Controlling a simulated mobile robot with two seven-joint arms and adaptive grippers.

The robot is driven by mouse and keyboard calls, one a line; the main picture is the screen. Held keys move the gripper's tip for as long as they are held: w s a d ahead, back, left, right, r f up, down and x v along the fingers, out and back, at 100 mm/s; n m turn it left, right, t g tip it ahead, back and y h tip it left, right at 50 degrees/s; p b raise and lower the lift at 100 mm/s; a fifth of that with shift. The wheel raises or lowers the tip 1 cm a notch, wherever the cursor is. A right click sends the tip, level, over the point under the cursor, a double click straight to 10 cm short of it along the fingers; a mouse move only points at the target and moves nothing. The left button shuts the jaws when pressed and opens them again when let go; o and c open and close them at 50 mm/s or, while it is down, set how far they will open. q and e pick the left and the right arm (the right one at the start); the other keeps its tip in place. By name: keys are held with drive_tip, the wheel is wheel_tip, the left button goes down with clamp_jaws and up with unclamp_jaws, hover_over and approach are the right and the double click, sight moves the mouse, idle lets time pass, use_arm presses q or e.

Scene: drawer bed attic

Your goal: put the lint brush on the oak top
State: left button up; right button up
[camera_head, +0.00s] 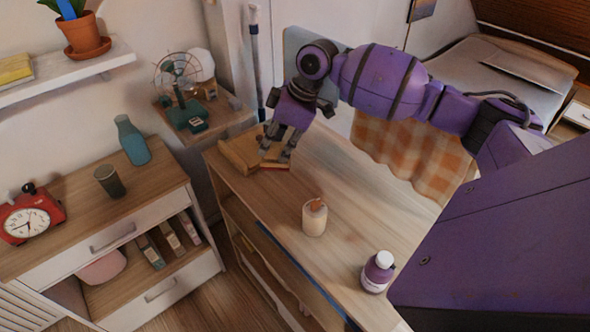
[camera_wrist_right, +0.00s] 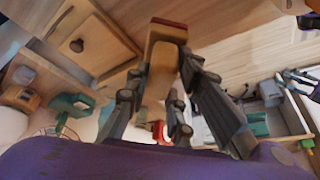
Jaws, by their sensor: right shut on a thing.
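My right gripper (camera_head: 275,145) points down over the far left end of a wooden cabinet top (camera_head: 345,190). It is shut on the lint brush, a light wooden piece with a red edge (camera_head: 274,164). In the right wrist view the brush (camera_wrist_right: 162,62) sits between the fingers (camera_wrist_right: 160,100), its red-edged end pointing away from the wrist. The brush is at or very close to the wooden surface; I cannot tell whether it touches. The fingers hide part of it.
A wooden block-like piece (camera_head: 239,155) lies just left of the gripper. A beige candle-like jar (camera_head: 314,217) and a purple bottle (camera_head: 377,272) stand nearer on the top. A fan (camera_head: 182,88) is behind left. A lower cabinet (camera_head: 150,187) holds a bottle, cup and red clock.

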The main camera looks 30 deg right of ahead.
wheel_tip(320, 180, down, 8)
drive_tip(key=shift+f, duration=0.15)
drive_tip(key=shift+f, duration=0.1)
drive_tip(key=o, duration=1)
drive_tip(key=v, duration=1.2)
